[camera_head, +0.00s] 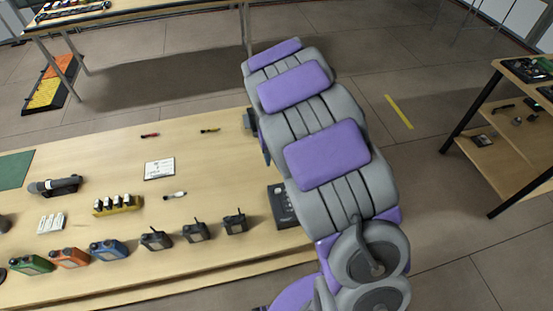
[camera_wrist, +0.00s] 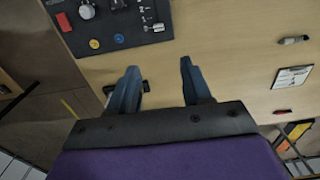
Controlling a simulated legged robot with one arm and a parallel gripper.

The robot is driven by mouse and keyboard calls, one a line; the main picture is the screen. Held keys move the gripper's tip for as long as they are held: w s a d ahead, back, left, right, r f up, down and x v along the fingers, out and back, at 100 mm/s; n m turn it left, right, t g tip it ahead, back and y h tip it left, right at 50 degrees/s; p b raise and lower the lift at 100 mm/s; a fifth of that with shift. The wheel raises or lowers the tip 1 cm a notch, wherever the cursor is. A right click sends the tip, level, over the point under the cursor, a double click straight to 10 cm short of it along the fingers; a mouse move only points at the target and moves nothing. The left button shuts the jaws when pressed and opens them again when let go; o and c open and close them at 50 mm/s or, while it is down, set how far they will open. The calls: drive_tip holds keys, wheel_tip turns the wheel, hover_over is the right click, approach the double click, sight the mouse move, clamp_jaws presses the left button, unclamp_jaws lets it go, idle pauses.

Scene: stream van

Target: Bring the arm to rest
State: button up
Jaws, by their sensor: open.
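My arm is purple and grey and stretches out over the right end of the wooden table (camera_head: 100,150) in the head view. My gripper (camera_wrist: 160,85) shows in the wrist view with its two blue-grey fingers spread apart. In the head view the gripper is mostly hidden by my arm. A small dark item (camera_wrist: 145,86) shows right beside the left finger; I cannot tell what it is.
A dark control panel (camera_wrist: 115,20) lies near the gripper, partly behind my arm in the head view. Markers, a white card (camera_head: 159,168), radios (camera_head: 196,232) and a yellow battery holder (camera_head: 117,205) lie on the table. A shelf unit (camera_head: 505,150) stands at right; floor between is clear.

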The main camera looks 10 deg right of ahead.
idle(0.4)
drive_tip(key=s+d+r+b, duration=0.1)
drive_tip(key=s+r, duration=0.8)
drive_tip(key=s, duration=0.4)
drive_tip(key=s+r+g+b, duration=0.1)
drive_tip(key=s+r+b, duration=0.1)
drive_tip(key=s, duration=1.9)
drive_tip(key=shift+s+a+r+g, duration=0.4)
drive_tip(key=shift+r, duration=0.15)
